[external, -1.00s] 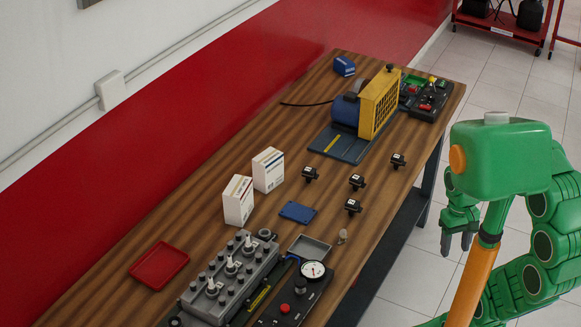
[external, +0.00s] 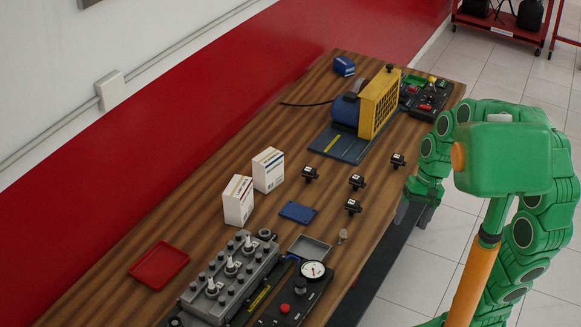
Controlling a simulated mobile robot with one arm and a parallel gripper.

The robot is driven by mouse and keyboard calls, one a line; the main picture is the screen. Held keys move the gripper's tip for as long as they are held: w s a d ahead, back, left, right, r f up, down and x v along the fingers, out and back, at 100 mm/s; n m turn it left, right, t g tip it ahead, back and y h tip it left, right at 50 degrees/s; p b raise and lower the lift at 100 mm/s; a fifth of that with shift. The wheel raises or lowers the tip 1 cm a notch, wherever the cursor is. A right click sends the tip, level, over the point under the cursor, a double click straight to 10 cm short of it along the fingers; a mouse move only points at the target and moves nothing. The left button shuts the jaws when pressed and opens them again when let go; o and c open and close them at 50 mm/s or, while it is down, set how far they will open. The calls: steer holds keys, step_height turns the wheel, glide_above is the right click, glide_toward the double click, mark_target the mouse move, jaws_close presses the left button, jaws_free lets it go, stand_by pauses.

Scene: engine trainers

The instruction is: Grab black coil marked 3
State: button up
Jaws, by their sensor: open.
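Several small black coils with pale marks stand on the wooden bench (external: 215,130) in the external view: a left one (external: 310,174), a middle one (external: 357,182), a front one (external: 352,206) and a right one (external: 397,160). Their numbers are too small to read, so I cannot tell which is marked 3. My gripper (external: 412,213) is open and empty by the bench's right edge, to the right of the front coil and apart from every coil. My green arm partly hides its fingers.
A yellow-caged machine (external: 379,103) stands behind the coils. White boxes (external: 268,170) are to their left, and a blue pad (external: 298,212) lies in front. A grey engine block (external: 225,285), gauge panel (external: 300,290) and red tray (external: 159,266) fill the near end. Bare wood surrounds the coils.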

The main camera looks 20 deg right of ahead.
steer(key=w+a+m+t+y, duration=0.1)
steer(key=w+a+m+y, duration=0.1)
steer(key=w, duration=0.6)
steer(key=w+a+m+y, duration=0.2)
steer(key=w+m, duration=0.1)
steer(key=w, duration=0.4)
steer(key=m+t+y, duration=0.4)
steer(key=m+t, duration=0.2)
steer(key=m, duration=0.6)
glide_above(388, 159)
steer(key=s+a, duration=0.7)
steer(key=s, duration=0.1)
step_height(388, 159, down, 9)
steer(key=w+d+f+m+t, duration=0.1)
steer(key=d+f+m, duration=0.1)
steer(key=d+f, duration=0.1)
steer(key=w+d+f+m+t+h, duration=0.1)
steer(key=w+d+f+m, duration=0.1)
steer(key=d, duration=0.4)
steer(key=w+d+f+m+t, duration=0.2)
steer(key=d+f+m, duration=0.1)
steer(key=d+f, duration=0.1)
steer(key=shift+w+d+f+h, duration=0.15)
steer(key=shift+d+f+h, duration=0.1)
steer(key=shift+f+h, duration=0.15)
steer(key=shift+s+x, duration=0.25)
steer(key=shift+x, duration=3.65)
steer(key=shift+a, duration=0.2)
steer(key=c, duration=1.1)
steer(key=shift+c, duration=0.2)
